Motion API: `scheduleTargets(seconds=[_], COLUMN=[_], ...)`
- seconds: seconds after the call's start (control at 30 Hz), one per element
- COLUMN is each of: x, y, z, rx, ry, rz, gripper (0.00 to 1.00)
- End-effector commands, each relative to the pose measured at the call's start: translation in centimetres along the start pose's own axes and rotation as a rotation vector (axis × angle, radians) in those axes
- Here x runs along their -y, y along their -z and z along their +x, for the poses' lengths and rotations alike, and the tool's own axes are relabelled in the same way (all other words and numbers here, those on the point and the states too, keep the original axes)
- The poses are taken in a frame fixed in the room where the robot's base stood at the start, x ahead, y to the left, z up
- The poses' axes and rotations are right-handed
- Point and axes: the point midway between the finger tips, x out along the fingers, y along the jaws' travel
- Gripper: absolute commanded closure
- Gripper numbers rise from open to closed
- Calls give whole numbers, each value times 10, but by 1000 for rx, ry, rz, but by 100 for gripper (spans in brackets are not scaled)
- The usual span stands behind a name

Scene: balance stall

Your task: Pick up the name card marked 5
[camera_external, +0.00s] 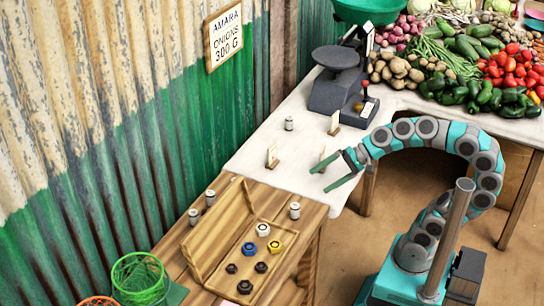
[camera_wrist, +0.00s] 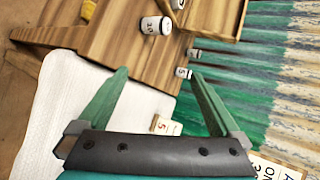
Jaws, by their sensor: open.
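The name card marked 5 (camera_wrist: 165,126) is a small pale card with a red 5, on the white cloth. In the wrist view it shows between my gripper's fingers, nearer the right one. In the outside view it appears to be the card (camera_external: 272,157) by the cloth's wooden-table end; its number is unreadable there. My gripper (camera_external: 320,180) is open and empty, to the right of that card and apart from it. Its two teal fingers also show in the wrist view (camera_wrist: 160,74).
A small metal cylinder (camera_external: 289,124) and a dark scale (camera_external: 338,80) stand farther back on the cloth. A wooden tray (camera_external: 215,262) with nuts and several cylinders are on the wooden table. A corrugated wall (camera_external: 110,150) runs along the left. Vegetables fill the back right.

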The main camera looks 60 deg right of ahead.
Motion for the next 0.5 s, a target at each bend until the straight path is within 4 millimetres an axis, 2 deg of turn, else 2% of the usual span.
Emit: scheduleTargets(seconds=[0.03, 0.17, 0.27, 0.5], x=[12, 40, 58, 54], y=[1, 10, 27, 72], z=[-4, -10, -10, 2], rx=[-14, -62, -129, -281], ry=[22, 86, 121, 72], rz=[32, 128, 167, 9], gripper=[0, 0, 0, 0])
